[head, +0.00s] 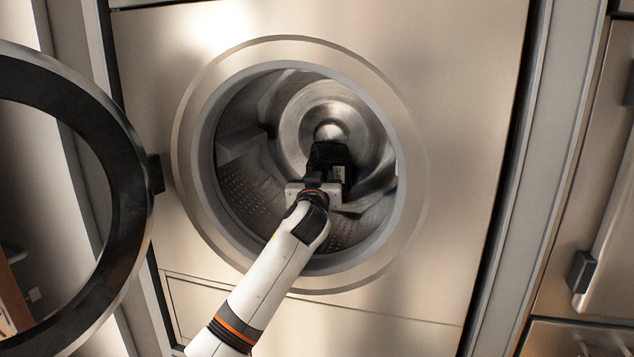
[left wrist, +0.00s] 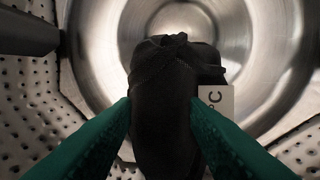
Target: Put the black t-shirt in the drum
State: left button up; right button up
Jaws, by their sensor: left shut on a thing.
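The black t-shirt (left wrist: 165,90) is a bunched dark bundle between the green fingers of my left gripper (left wrist: 160,125) in the left wrist view. A pale tag with dark letters shows at its right side. In the head view the t-shirt (head: 325,156) is a dark shape inside the steel drum (head: 262,195), just beyond my left gripper (head: 322,178). My left arm reaches in through the round opening. In the left wrist view the perforated drum wall (left wrist: 28,120) and shiny back surround the t-shirt. I cannot tell whether the t-shirt touches the drum. My right gripper is out of view.
The round door (head: 128,200) stands open at the left, its dark ring hinged beside the opening. The opening's pale rim (head: 410,170) surrounds my arm. A drum paddle (left wrist: 30,32) juts in at the upper left of the left wrist view. Another steel door with a handle (head: 607,215) is at the right.

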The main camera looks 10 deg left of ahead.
pick_arm(q)
jog(key=shift+r, duration=0.1)
jog(key=o, duration=1.2)
jog(key=shift+s, duration=0.1)
jog(key=s, duration=0.4)
jog(key=s+d+b, duration=0.1)
jog(key=s, duration=0.3)
jog(key=s+f+b, duration=0.1)
jog(key=s, duration=0.2)
jog(key=shift+s+d, duration=0.2)
jog(key=shift+s, duration=0.2)
